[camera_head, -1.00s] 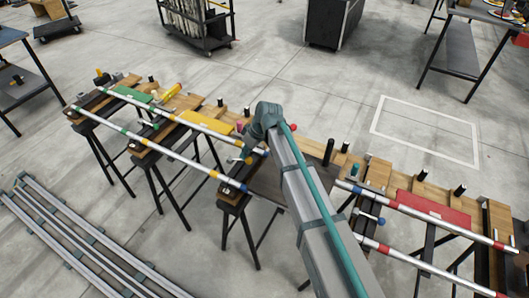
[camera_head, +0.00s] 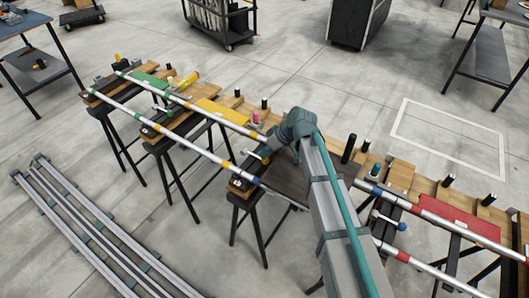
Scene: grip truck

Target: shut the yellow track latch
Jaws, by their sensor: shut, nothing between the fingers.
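The yellow track latch (camera_head: 259,155) is a small pale lever with a yellow end, near the right end of the yellow-marked track section. Its exact angle is too small to tell. My gripper (camera_head: 270,146) is at the end of my arm, just above and right of the latch. It is shut and empty; its fingers are mostly hidden by my teal wrist, and I cannot tell whether they touch the lever.
A green latch (camera_head: 161,111) is to the left and a blue-knobbed latch (camera_head: 390,221) to the right. A red plate (camera_head: 460,217) lies further right. Black posts (camera_head: 348,149) stand along the benches. Spare rails (camera_head: 85,235) lie on the floor at lower left.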

